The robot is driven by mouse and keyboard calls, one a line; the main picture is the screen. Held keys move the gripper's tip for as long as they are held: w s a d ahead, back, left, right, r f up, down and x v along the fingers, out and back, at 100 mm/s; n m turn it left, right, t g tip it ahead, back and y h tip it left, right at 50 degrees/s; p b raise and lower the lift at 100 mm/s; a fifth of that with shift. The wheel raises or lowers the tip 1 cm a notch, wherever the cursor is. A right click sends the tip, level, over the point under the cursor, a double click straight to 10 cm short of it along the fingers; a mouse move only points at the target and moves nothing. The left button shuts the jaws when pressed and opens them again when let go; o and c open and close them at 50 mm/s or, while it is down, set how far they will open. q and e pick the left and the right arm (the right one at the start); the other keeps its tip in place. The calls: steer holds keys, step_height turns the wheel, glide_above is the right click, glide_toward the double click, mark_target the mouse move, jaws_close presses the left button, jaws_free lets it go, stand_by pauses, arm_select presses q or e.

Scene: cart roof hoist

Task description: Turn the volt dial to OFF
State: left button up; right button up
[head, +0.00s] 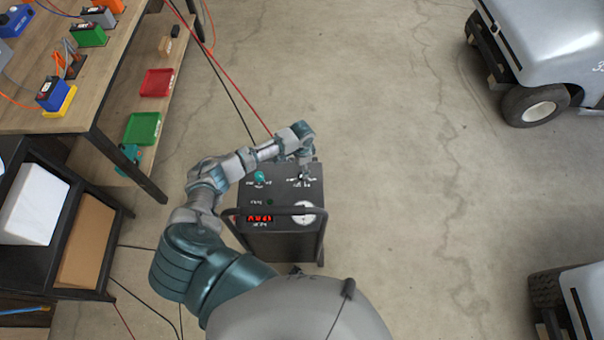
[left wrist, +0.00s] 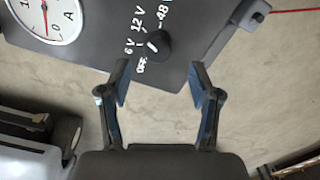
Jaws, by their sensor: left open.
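The black volt dial (left wrist: 160,43) sits on the top panel of the dark charger box (left wrist: 95,38). White labels OFF, 6 V, 12 V and 48 V are around it. Its white mark lies on the side near the 6 V and OFF labels; I cannot tell exactly which it points at. My left gripper (left wrist: 160,80) is open and empty, with the dial beyond and roughly between its fingertips, apart from them. In the head view the left gripper (head: 304,168) is over the far right of the box (head: 280,243), partly covering the dial area. My right gripper is not visible.
The box also carries a teal knob (head: 260,177), a red display (head: 259,218), a white gauge (head: 304,215) and a handle bar. A workbench (head: 90,117) and a black shelf (head: 20,262) stand left. Two carts stand right. Floor right of the box is clear.

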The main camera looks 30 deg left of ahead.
arm_select(q)
step_height(320, 180, down, 4)
steer(key=shift+s+d+f+b, duration=0.1)
steer(key=shift+d+f+b, duration=0.05)
steer(key=shift+f+b, duration=0.15)
steer(key=shift+f, duration=0.55)
steer(key=c, duration=1.1)
steer(key=shift+c, duration=0.2)
steer(key=n+p, duration=0.3)
steer(key=shift+r, duration=0.3)
steer(key=n+p, duration=0.4)
steer(key=n, duration=0.1)
steer(key=shift+n, duration=0.4)
steer(key=n+p, duration=0.2)
steer(key=n, duration=0.3)
steer(key=shift+p, duration=0.4)
steer(key=n, duration=0.2)
steer(key=n+p, duration=0.1)
steer(key=shift+w+f+n, duration=0.1)
steer(key=shift+w+n, duration=0.1)
steer(key=shift+n, duration=1.3)
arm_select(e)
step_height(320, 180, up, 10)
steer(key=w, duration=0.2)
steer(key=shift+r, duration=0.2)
